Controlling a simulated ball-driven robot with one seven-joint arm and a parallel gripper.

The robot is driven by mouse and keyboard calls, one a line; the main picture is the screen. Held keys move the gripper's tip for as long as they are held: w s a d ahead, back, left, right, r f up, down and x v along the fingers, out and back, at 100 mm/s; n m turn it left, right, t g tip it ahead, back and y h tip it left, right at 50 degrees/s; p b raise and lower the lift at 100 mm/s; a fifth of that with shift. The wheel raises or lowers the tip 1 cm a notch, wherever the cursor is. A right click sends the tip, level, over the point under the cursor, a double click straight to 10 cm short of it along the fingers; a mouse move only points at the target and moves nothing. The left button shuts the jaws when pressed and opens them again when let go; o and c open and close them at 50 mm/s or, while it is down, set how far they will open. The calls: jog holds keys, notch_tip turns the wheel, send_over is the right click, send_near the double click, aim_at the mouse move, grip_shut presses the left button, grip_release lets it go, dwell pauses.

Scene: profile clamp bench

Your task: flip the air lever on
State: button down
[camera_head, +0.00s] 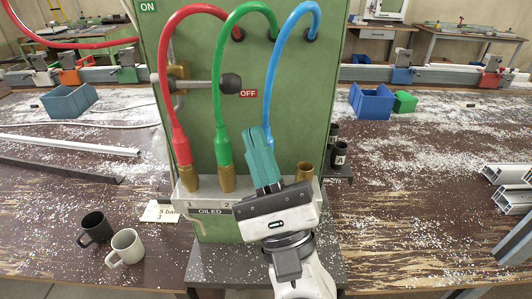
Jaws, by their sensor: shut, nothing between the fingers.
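The air lever (200,86) is a grey bar with a black ball knob (230,83) on the green panel (205,50). It lies level, pointing right from a brass fitting, with its knob beside the red OFF label (248,93). The green ON label (148,6) is above the lever's left end, at the panel's top. My gripper (259,131) has its teal fingers shut and empty. It points up in front of the panel, below and right of the knob and apart from it in the picture. Its fingers hide the blue hose's lower end.
A red hose (163,80), a green hose (218,80) and a blue hose (271,80) arch down the panel; red and green cross the lever. A block marked OILED (211,211) holds brass fittings. Two mugs (127,247) stand lower left. A blue bin (371,102) stands right.

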aim_at(201, 84)
jog(key=shift+p+x, duration=1.05)
jog(key=shift+x, duration=1.15)
